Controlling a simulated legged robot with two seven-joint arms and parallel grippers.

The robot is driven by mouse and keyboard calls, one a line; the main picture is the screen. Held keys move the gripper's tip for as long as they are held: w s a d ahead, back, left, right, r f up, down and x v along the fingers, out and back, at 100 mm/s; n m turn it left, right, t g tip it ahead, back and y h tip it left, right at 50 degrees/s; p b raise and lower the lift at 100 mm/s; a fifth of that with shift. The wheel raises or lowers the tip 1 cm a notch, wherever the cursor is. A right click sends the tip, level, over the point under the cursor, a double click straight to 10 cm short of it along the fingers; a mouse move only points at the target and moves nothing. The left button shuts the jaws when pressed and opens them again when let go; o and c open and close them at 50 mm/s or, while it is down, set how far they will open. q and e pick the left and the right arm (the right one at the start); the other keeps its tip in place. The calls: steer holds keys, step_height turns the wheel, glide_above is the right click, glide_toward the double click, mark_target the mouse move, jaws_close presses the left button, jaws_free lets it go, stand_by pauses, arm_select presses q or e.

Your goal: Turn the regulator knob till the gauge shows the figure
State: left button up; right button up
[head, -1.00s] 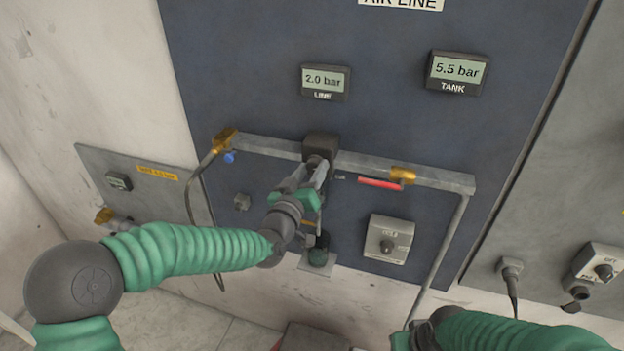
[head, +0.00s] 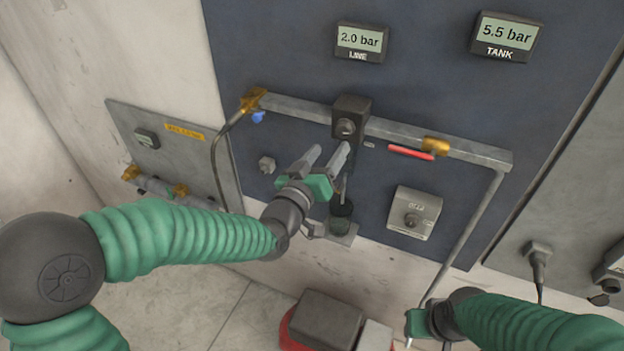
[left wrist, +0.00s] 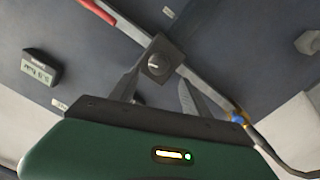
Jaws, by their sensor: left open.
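The regulator is a dark block with a round grey knob (head: 346,127) on its front, set on the grey pipe in the head view. The knob also shows in the left wrist view (left wrist: 156,65), beyond the fingertips. The LINE gauge (head: 361,41) reads 2.0 bar, and the TANK gauge (head: 506,36) reads 5.5 bar. My left gripper (head: 327,158) is open, below and in front of the knob, with nothing between its fingers. My right gripper (head: 415,325) is low at the bottom right, away from the panel; its fingers are too unclear to judge.
A red-handled valve (head: 410,152) is right of the regulator on the pipe (head: 470,152). A grey switch box (head: 414,214) sits below it. A side panel (head: 200,165) bears a yellow label. A red and grey object (head: 325,318) stands on the floor.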

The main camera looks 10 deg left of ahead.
arm_select(q)
steer(key=v, duration=0.9)
steer(key=shift+s, duration=0.15)
steer(key=shift+a, duration=0.1)
steer(key=s+a+f+g+y+b, duration=0.2)
steer(key=a+f+g+b, duration=0.15)
steer(key=f, duration=0.65)
steer(key=s+a+f+g+y+b, duration=0.2)
steer(key=a+f+g, duration=0.15)
steer(key=f, duration=0.65)
steer(key=s+a+f+g+y+b, duration=0.1)
steer(key=s+a+f+g, duration=0.2)
steer(key=s+f, duration=0.3)
steer(key=s+a+f+g+y+b, duration=0.1)
steer(key=s+a+f+g+b, duration=0.1)
steer(key=s+f, duration=0.4)
steer(key=s+a+g, duration=0.1)
steer(key=s+g, duration=0.1)
steer(key=shift+s+a+m+g, duration=0.3)
steer(key=shift+s+m, duration=0.1)
